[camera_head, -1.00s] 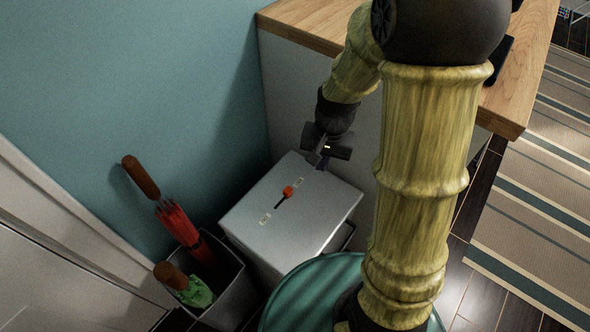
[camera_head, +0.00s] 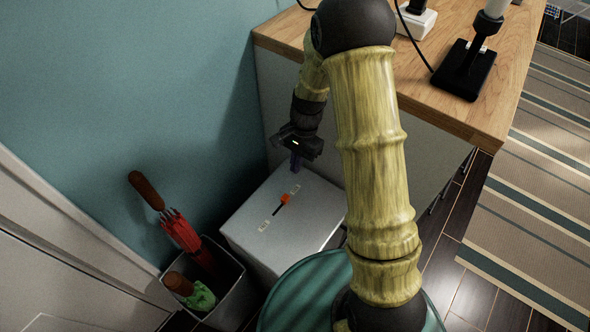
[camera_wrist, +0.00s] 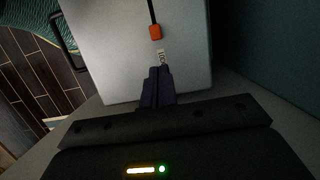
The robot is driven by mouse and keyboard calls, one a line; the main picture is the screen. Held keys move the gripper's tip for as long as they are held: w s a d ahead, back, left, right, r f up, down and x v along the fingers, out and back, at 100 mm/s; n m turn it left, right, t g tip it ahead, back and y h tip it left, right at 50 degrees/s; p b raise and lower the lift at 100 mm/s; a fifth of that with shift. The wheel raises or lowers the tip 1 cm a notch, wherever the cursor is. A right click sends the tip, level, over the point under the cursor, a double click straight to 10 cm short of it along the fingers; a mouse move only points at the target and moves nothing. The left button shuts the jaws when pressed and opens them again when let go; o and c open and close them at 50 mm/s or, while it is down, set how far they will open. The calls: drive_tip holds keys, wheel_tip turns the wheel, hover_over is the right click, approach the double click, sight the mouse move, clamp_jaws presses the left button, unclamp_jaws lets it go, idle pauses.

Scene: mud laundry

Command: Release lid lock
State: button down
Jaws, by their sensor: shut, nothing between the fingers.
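The white box (camera_head: 265,244) stands on the floor against the wall, below the counter. On its lid is a lever with an orange-red knob (camera_head: 285,199) on a dark slot, with a small pale label at each end. In the wrist view the knob (camera_wrist: 156,32) is at the top, and the near label (camera_wrist: 161,58) lies between it and my fingers. My gripper (camera_head: 296,163) is above the back edge of the lid, fingers pointing down. It is shut and empty, apart from the knob. In the wrist view the closed fingertips (camera_wrist: 158,72) appear just short of the label.
A bin (camera_head: 238,297) with a red umbrella (camera_head: 181,232) and a green one (camera_head: 201,297) stands left of the box. The wooden counter (camera_head: 450,108) holds a black-based lamp (camera_head: 464,70) and a white power strip (camera_head: 416,22). The teal wall (camera_head: 130,90) is close on the left.

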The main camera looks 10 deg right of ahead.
sight(285, 199)
drive_tip(key=b+x, duration=0.2)
drive_tip(key=x, duration=0.6)
drive_tip(key=shift+f, duration=0.35)
drive_tip(key=shift+s, duration=0.1)
